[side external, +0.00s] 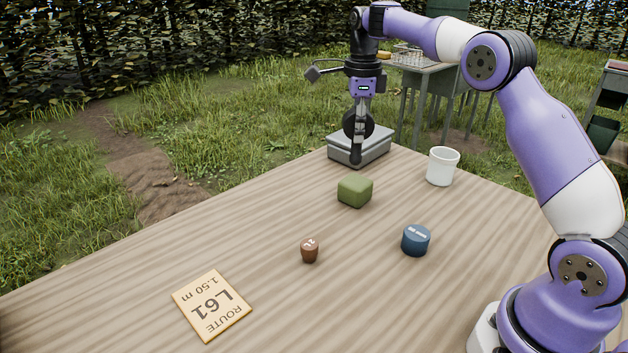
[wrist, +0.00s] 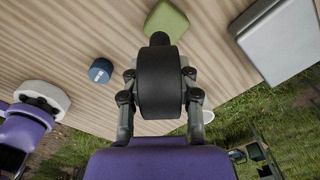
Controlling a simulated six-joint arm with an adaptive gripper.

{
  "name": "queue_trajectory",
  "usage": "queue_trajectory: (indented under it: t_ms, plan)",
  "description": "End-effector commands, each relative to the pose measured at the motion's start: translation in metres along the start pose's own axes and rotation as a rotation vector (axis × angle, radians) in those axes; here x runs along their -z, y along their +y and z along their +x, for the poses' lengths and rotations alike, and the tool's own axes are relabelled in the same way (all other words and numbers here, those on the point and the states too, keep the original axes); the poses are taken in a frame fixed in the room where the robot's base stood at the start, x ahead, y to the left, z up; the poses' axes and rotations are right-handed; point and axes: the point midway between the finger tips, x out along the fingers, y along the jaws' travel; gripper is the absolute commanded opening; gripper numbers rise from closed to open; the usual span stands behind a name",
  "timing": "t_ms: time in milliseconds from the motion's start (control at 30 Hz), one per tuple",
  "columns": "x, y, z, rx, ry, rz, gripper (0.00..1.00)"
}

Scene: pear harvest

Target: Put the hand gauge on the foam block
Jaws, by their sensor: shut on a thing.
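The hand gauge (side external: 352,124) is a black round body, held upright in my gripper (side external: 358,130). In the wrist view the gauge (wrist: 160,88) fills the space between the two fingers, with a small dark knob at its far end. The foam block (side external: 355,191) is a green rounded block on the wooden table, apart from the gauge. It also shows in the wrist view (wrist: 167,20), just beyond the gauge's knob. My gripper is shut on the gauge, above the table's far end and behind the foam block in the side view.
A grey flat-topped box (side external: 376,150) stands close to the gauge at the table's far corner. A white cup (side external: 443,166), a blue round container (side external: 416,241), a small brown weight-like piece (side external: 310,252) and a route card (side external: 212,305) are on the table.

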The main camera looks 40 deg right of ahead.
Motion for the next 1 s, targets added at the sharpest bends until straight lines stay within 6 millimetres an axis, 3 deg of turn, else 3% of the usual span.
queue_trajectory:
  t_ms: [167,400,800,833,867,900,1000]
  plan:
    - [0.007,-0.011,0.01,0.001,0.0,-0.002,0.0]
    - [0.007,-0.01,0.044,-0.002,0.0,-0.002,0.0]
    - [0.007,-0.01,0.051,0.0,0.0,-0.002,0.0]
    - [0.007,-0.01,0.051,-0.001,0.0,-0.002,0.41]
    - [0.007,-0.01,0.051,-0.001,0.0,-0.002,0.56]
    - [0.007,-0.01,0.051,-0.001,0.0,-0.002,0.65]
    - [0.007,-0.01,0.051,0.0,0.0,-0.002,0.65]
